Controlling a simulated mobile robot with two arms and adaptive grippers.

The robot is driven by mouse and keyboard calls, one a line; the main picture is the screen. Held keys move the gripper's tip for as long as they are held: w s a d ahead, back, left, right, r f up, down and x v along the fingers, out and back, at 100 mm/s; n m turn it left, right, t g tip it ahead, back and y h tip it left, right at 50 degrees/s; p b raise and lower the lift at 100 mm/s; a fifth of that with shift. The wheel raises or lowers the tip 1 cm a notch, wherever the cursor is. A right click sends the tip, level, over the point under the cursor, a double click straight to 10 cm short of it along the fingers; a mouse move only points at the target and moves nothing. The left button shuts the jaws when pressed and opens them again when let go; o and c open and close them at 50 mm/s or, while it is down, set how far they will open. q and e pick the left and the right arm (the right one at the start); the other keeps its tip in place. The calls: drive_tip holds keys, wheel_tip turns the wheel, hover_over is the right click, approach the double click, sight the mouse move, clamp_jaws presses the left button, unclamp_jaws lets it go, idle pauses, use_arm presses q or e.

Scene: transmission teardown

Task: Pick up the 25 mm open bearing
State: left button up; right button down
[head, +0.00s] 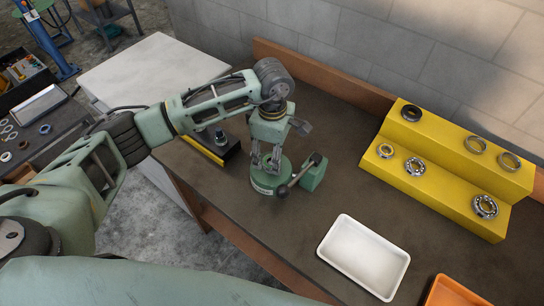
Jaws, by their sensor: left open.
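Several ring-shaped parts stand on a yellow stepped rack (448,172) at the right. On its lower step are a small bearing (385,151), a middle-sized bearing (415,166) and a larger bearing (485,206) that seems to show its balls. On the upper step are a dark ring (411,113) and two thin metal rings, one left (475,145) and one right (509,161). I cannot read sizes, so which one is 25 mm is unclear. My left gripper (265,166) is open, pointing down over a green round-based device, well left of the rack. My right gripper is out of view.
The green device (268,184) has a lever with a dark knob. A white tray (363,256) and an orange tray (455,293) are at the front right. A dark holder (214,151) lies behind my left arm. The bench between device and rack is clear.

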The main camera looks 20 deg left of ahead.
use_arm(q)
drive_tip(key=shift+d+f, duration=0.1)
drive_tip(key=shift+f, duration=0.7)
drive_tip(key=c, duration=1.4)
drive_tip(key=shift+o, duration=0.2)
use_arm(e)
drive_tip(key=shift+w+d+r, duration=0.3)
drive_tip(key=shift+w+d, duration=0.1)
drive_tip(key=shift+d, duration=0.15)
